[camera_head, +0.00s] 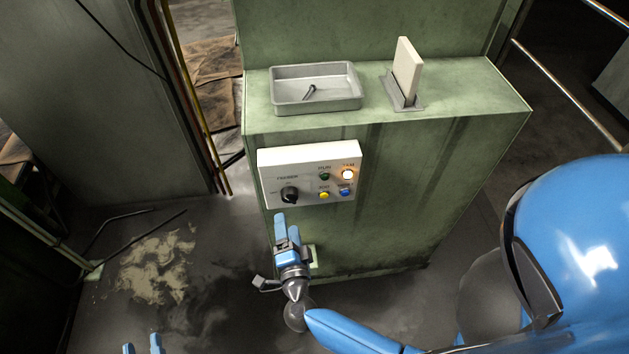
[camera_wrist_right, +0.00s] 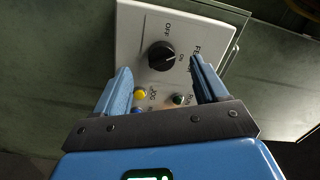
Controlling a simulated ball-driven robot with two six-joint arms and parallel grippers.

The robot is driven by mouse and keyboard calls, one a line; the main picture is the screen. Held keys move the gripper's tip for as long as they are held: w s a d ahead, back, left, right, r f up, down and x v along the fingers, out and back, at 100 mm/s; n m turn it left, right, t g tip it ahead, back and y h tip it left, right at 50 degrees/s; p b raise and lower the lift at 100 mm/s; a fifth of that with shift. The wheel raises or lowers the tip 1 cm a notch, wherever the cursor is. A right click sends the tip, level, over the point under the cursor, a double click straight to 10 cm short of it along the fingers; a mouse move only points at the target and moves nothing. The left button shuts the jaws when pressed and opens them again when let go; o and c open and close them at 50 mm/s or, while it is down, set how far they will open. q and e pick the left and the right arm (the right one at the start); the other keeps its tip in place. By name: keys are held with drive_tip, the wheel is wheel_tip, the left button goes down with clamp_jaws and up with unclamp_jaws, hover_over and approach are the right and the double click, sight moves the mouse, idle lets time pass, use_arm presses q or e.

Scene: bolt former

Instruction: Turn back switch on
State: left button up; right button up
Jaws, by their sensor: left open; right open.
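A white control panel (camera_head: 265,165) is on the front of the green cabinet. Its black rotary switch (camera_head: 289,195) is at the lower left of the panel. In the right wrist view the switch (camera_wrist_right: 162,56) has OFF and ON marks beside it; I cannot tell its exact setting. My right gripper (camera_head: 287,222) is open and empty just below the panel, near the switch. In its wrist view the fingers (camera_wrist_right: 161,68) spread on either side of the switch, apart from it. My left gripper (camera_head: 143,347) is open at the bottom left edge, far from the panel.
A grey tray (camera_head: 340,104) and an upright pale plate (camera_head: 407,68) stand on the cabinet top (camera_head: 460,92).

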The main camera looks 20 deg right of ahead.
sight(290, 201)
drive_tip(key=shift+h, duration=0.4)
drive_tip(key=b+x, duration=0.1)
drive_tip(key=x, duration=0.3)
drive_tip(key=d+b+x, duration=0.1)
drive_tip(key=x, duration=0.3)
drive_tip(key=shift+w+d+r+b, duration=0.1)
drive_tip(key=shift+d+r+b, duration=0.15)
drive_tip(key=shift+b, duration=0.1)
drive_tip(key=shift+r+n+p, duration=0.1)
drive_tip(key=shift+n+p, duration=0.4)
drive_tip(key=shift+n, duration=0.2)
drive_tip(key=shift+s+a+n, duration=0.1)
drive_tip(key=shift+s+n, duration=0.15)
drive_tip(key=shift+n, duration=0.35)
drive_tip(key=n+p, duration=0.2)
drive_tip(key=shift+s+r+p, duration=0.15)
drive_tip(key=shift+r+p, duration=0.2)
drive_tip(key=shift+p, duration=0.05)
use_arm(q)
drive_tip(key=shift+s+r+p, duration=0.2)
drive_tip(key=shift+r+p, duration=0.8)
drive_tip(key=shift+r, duration=0.65)
use_arm(e)
drive_tip(key=shift+f+n, duration=0.4)
drive_tip(key=shift+n, duration=0.8)
